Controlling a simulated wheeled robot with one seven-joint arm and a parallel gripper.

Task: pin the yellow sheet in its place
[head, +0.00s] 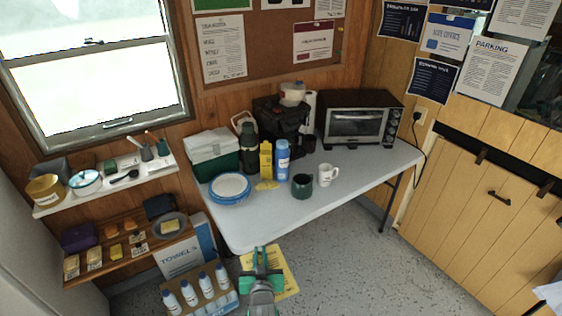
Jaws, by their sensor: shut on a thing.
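The yellow sheet (287,277) shows at the bottom centre of the head view, beyond and around my gripper (261,258), in front of the table's near edge. My gripper has green fingers and is shut on the sheet, covering part of its middle. Some dark print shows on the sheet. The brown cork board (270,48) hangs on the wall behind the table, with several papers on it, among them a white list (222,48) and a sheet with dark red bands (312,42). Small pins show near its right edge, too small to tell apart.
The grey table (335,195) lies between my gripper and the board. It bears a toaster oven (357,122), coffee maker (278,122), bottles, mugs and plates (230,187). Shelves with goods (125,250) stand left; a box of bottles (200,291) stands low beside my gripper.

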